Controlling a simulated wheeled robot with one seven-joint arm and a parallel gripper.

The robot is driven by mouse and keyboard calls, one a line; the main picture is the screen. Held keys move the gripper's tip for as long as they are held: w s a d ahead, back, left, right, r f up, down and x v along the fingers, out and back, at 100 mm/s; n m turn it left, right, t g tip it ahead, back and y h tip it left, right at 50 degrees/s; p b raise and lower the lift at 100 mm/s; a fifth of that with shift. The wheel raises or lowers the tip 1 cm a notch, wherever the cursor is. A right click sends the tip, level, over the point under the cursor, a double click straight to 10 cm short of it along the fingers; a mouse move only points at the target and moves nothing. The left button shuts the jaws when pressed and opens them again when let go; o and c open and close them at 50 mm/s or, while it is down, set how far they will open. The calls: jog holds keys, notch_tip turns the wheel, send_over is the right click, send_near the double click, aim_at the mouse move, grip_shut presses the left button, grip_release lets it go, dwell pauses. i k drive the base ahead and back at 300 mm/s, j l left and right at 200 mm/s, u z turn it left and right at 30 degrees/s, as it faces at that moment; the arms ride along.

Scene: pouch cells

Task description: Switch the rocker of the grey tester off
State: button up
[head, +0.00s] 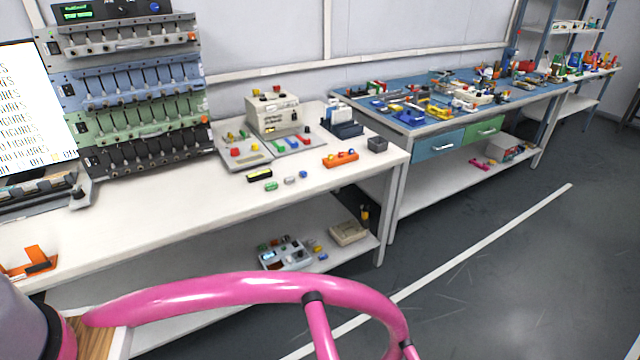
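A stack of rack units stands at the back left of the white bench. The light grey unit (125,38) is near the top, with a row of upright slots along its front. A small dark switch (54,47) shows at its left end and an orange-red spot (191,36) at its right end. Which way any rocker is tipped is too small to tell. Below it are a blue unit (130,85), a green unit (140,122) and a black unit (150,150). My gripper is not in view.
The white bench (200,205) is mostly clear in front of the stack. A screen (35,110) stands left of it. A beige box (273,114) and small coloured parts lie to the right. An orange bracket (38,262) sits at the bench's left front. A blue-topped bench (420,118) stands beyond.

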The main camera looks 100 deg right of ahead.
aim_at(53, 47)
jog(key=k+z, duration=0.1)
jog(key=z, duration=3.4)
jog(key=k+j+u, duration=0.15)
jog(key=j, duration=0.2)
jog(key=k+j+u, duration=0.1)
jog(key=j, duration=0.25)
jog(key=k+j+u, duration=0.15)
jog(key=j, duration=0.25)
jog(key=k+j+u, duration=0.1)
jog(key=j, duration=0.25)
jog(key=k, duration=0.05)
